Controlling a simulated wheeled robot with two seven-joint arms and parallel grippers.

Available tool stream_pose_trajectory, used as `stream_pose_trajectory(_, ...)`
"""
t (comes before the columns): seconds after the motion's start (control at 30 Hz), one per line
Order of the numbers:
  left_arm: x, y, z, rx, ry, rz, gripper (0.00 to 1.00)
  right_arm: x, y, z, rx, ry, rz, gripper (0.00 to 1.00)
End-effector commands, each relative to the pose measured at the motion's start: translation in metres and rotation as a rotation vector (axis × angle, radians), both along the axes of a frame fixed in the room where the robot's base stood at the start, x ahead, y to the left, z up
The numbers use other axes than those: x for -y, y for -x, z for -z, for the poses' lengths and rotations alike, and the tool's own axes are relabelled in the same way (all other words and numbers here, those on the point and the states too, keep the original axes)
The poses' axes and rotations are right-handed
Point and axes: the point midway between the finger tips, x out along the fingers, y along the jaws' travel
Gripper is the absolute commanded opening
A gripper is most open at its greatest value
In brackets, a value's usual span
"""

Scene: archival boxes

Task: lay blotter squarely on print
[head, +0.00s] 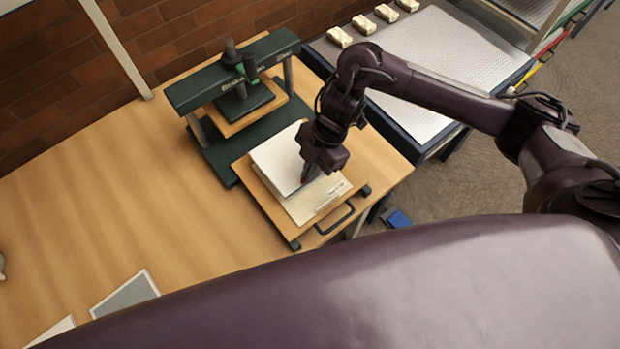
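A white sheet, which looks like the blotter (277,155), is over the back part of a cream sheet, which looks like the print (318,201). The print lies on a wooden board (262,195) with a dark handle at its front. The blotter is turned a little against the print and leaves the print's front strip bare. A dark shadow under its front edge suggests that edge is raised. My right gripper (309,174) points down at the blotter's front right edge and appears shut on it; its fingertips are small and partly hidden. My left gripper is out of view.
A green press (232,72) stands on the table directly behind the board. A dark-framed tray with a white grid sheet (425,60) and several small cream blocks (339,37) is at the right. Framed grey panel (126,294) lies at front left.

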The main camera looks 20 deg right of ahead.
Motion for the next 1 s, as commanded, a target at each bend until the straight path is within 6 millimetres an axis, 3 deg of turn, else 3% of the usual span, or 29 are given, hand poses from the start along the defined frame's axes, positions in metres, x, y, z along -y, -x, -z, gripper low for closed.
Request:
stream_pose_trajectory(0.4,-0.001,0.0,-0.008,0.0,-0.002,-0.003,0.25,-0.001,0.0,0.048,-0.001,-0.001,0.002,0.0)
stream_pose_trajectory(0.8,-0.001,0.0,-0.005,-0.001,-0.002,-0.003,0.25,0.0,0.0,0.056,0.001,0.0,-0.001,0.0)
stream_pose_trajectory(1.0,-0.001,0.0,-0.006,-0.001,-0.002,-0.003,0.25,0.0,0.0,0.055,0.001,0.0,0.0,0.25)
